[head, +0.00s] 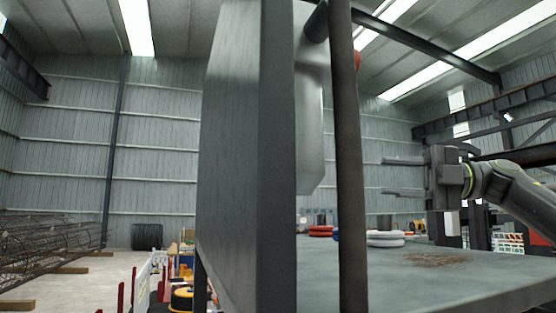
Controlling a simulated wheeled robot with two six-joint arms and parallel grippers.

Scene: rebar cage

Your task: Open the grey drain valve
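I cannot make out the grey drain valve in the head view. A large grey upright panel (231,170) and a dark vertical pipe (348,180) stand close in front and hide much behind them. A pale grey rounded body (309,130) shows between them, and a small red part (357,60) peeks out behind the pipe near the top. My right gripper (403,177) points left, to the right of the pipe and above the table. Its two fingers are apart with nothing between them. My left gripper is not in view.
A grey tabletop (430,285) with a brown patch (436,259) extends at the lower right. Red rings (320,231) and white rings (385,239) lie at its far side. Rebar cages (45,245) lie on the floor at left. The air around my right gripper looks clear.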

